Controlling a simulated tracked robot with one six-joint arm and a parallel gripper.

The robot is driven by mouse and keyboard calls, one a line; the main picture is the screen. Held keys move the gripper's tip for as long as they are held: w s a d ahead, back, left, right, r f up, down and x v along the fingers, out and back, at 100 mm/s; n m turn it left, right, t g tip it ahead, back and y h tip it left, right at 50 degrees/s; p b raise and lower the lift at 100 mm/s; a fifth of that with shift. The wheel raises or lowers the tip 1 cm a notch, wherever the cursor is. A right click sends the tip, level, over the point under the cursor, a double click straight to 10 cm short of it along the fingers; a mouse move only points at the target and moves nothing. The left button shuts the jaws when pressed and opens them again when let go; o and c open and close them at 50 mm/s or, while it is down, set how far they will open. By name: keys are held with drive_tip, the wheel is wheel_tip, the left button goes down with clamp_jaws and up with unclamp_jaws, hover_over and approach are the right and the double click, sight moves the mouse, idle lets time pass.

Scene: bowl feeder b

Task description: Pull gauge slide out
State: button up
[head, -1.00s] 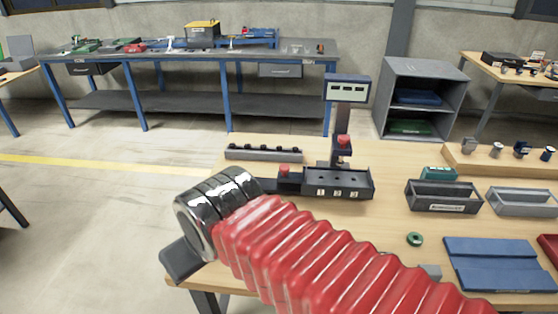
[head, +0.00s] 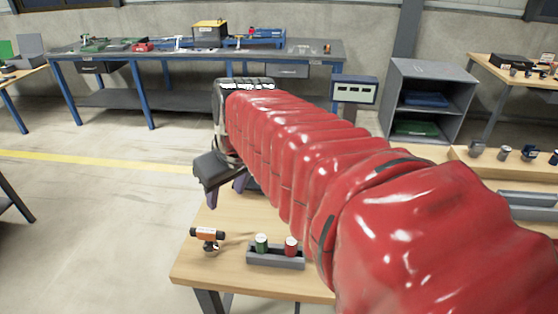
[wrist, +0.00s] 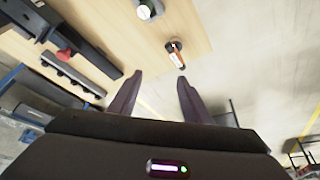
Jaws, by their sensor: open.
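The gauge's display box (head: 354,89) shows above my arm in the head view; the gauge body and slide are hidden behind my red arm there. In the wrist view, the dark gauge fixture (wrist: 85,32) lies at the upper left, with a red knob (wrist: 65,56) on its slide part. My gripper (head: 226,196) hangs over the left side of the bench in the head view. In the wrist view, my gripper (wrist: 159,78) has its two dark fingers spread, with nothing between them. The knob is left of the fingers and apart from them.
A dark bar with several studs (wrist: 72,76) lies near the fixture. The floor left of the bench is clear.

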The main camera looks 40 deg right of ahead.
drive_tip(key=w+d, duration=0.1)
drive_tip(key=d, duration=2.6)
drive_tip(key=shift+w+r+m, duration=0.3)
drive_tip(key=shift+w+r, duration=0.1)
drive_tip(key=shift+r, duration=0.05)
drive_tip(key=shift+a, duration=0.1)
drive_tip(key=x, duration=1.4)
drive_tip(key=shift+s, duration=0.2)
drive_tip(key=shift+c, duration=0.6)
clamp_jaws()
